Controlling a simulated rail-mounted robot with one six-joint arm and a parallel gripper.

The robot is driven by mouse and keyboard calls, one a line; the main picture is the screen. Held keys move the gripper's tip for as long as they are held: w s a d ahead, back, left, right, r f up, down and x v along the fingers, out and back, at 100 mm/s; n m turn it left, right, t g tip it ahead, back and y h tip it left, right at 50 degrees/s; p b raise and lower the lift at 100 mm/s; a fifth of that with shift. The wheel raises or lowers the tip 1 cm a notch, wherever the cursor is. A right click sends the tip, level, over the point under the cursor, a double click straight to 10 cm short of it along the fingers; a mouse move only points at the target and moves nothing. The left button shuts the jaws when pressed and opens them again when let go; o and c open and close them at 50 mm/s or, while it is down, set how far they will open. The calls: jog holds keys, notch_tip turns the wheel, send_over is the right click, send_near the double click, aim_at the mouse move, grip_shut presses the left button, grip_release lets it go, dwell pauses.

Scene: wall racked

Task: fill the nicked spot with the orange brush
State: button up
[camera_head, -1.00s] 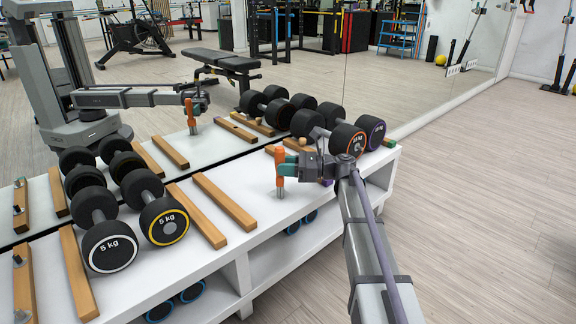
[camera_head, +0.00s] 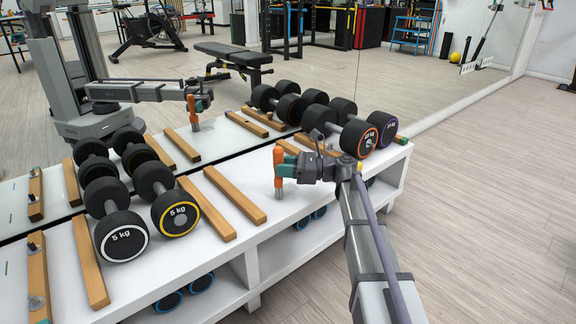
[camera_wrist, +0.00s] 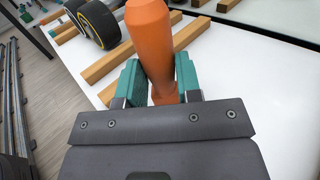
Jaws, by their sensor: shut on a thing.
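In the wrist view, the orange brush (camera_wrist: 152,35) is pinched between the teal fingers of my gripper (camera_wrist: 160,88). I cannot tell whether the brush touches the shelf. I cannot make out the nicked spot in either view.
Yellow-ringed (camera_head: 178,217) and white-ringed (camera_head: 123,238) dumbbells lie to the left, orange-ringed (camera_head: 360,138) and purple-ringed (camera_head: 382,128) ones to the right. Wooden strips (camera_head: 235,194) lie across the shelf. A mirror behind repeats everything.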

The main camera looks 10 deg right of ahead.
jog(key=w+d, duration=0.5)
jog(key=d, duration=0.3)
dwell(1.7)
jog(key=shift+s, duration=0.1)
jog(key=s+a, duration=0.3)
jog(key=a, duration=0.2)
jog(key=shift+a, duration=0.15)
dwell(0.8)
jog(key=shift+s+f, duration=0.1)
